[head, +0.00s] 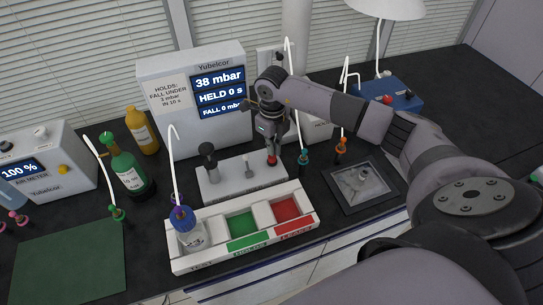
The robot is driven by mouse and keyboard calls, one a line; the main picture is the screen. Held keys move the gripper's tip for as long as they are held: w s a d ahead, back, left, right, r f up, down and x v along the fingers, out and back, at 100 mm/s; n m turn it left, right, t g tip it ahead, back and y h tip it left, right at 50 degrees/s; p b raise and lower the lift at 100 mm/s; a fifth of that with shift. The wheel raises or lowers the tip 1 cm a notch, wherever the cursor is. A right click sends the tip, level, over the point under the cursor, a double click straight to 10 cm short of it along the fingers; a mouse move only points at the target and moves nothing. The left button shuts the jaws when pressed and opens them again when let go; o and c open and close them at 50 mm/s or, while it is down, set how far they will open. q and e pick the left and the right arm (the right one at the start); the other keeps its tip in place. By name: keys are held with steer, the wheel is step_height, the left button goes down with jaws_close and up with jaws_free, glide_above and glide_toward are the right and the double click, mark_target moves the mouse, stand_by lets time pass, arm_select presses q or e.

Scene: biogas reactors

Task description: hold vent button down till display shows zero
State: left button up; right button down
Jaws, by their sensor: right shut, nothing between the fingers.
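A white box with blue displays (219,91) stands at the back. Its displays read 38 mbar, HELD 0 s and a partly hidden FALL line. In front of it lies a white block (233,183) with a black knob, a small grey post and a red button (272,160) at its right end. My right gripper (271,147) is shut and empty, pointing down with its tips at or just above the red button. I cannot tell whether they touch. No label on the button is readable. My left gripper is not in view.
A white tray (250,249) holds a blue-capped bottle (187,230), a green bay and a red bay. Green (124,164) and amber (142,131) bottles stand left. An air meter (46,163) reads 100 %. A green mat (68,262) is bare.

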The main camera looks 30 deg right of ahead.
steer(key=shift+f+b, duration=1.15)
steer(key=shift+f, duration=0.3)
steer(key=shift+r, duration=0.2)
stand_by(1.0)
steer(key=shift+r+p, duration=2.6)
steer(key=shift+r, duration=1.35)
steer(key=shift+s+f, duration=0.1)
steer(key=shift+f, duration=0.05)
